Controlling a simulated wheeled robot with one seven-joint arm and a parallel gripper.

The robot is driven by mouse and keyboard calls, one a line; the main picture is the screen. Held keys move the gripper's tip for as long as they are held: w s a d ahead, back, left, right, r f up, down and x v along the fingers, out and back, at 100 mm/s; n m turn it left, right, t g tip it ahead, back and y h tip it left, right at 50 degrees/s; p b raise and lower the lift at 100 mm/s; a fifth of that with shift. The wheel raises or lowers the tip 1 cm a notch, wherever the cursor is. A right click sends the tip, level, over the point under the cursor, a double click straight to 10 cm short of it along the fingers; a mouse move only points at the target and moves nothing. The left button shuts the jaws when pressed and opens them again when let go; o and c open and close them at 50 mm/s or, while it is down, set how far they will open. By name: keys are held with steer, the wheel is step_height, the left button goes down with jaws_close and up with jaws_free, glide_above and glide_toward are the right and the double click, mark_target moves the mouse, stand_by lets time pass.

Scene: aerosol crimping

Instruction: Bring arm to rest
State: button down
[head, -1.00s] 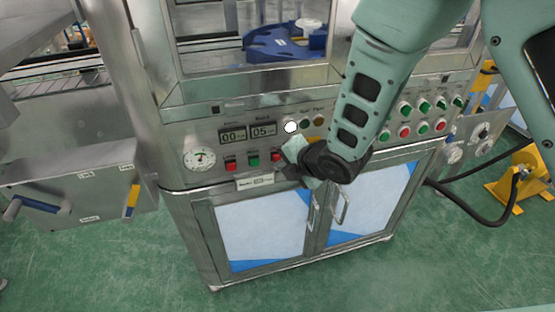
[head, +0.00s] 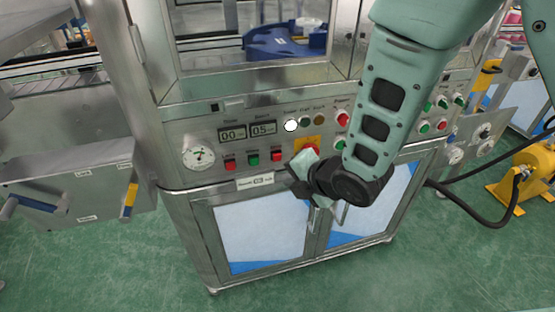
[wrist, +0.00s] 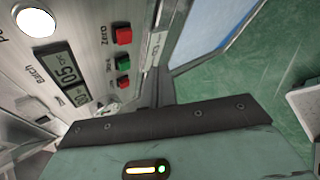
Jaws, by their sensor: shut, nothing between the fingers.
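My gripper (head: 299,178) shows in the head view at the end of my teal arm, just in front of the lower edge of the machine's control panel (head: 207,130). It is shut and empty. Its fingers are small and dark in this view. A red button on a yellow plate (head: 308,146) is right above the gripper, partly hidden by it. In the wrist view my gripper's teal housing (wrist: 160,150) fills the bottom, and the panel with its display (wrist: 64,78) and buttons stands to the left.
Cabinet doors (head: 262,228) with handles are below the panel, close to my gripper. A grey side box (head: 85,185) juts out at left. A yellow motor unit (head: 528,172) with a black hose is at right. Green floor (head: 430,265) in front is clear.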

steer(key=shift+s, duration=0.15)
stand_by(0.5)
steer(key=s+d+r+m+g+h+p, duration=0.2)
steer(key=s+d+r+m+p, duration=0.3)
steer(key=s+r+m, duration=0.5)
steer(key=s+d+r+m+g+h+p, duration=0.3)
steer(key=s+d+r+m+g+p, duration=0.2)
steer(key=s+r+m, duration=0.5)
step_height(320, 180, up, 3)
steer(key=shift+s+d+f+m+g+h+p, duration=0.25)
steer(key=shift+s+d+p, duration=0.25)
steer(key=shift+s, duration=0.7)
